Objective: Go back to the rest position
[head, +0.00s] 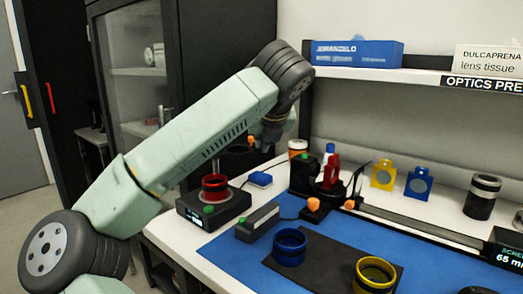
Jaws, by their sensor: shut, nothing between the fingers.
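My arm crosses the head view from the lower left, rises to a dark elbow joint at the top middle and bends back down. My gripper (266,146) is a small dark shape at the lower end of the bent part, partly hidden behind my own arm link. It is shut with nothing in it, above the back left of the bench (168,236) and apart from the things on it.
Below my arm, a red ring (215,190) sits on a black device (200,210). A blue ring (289,248) and a yellow ring (375,275) are on a dark mat (330,258). A shelf (400,77) overhangs the back. A dark cabinet (220,60) stands behind my arm.

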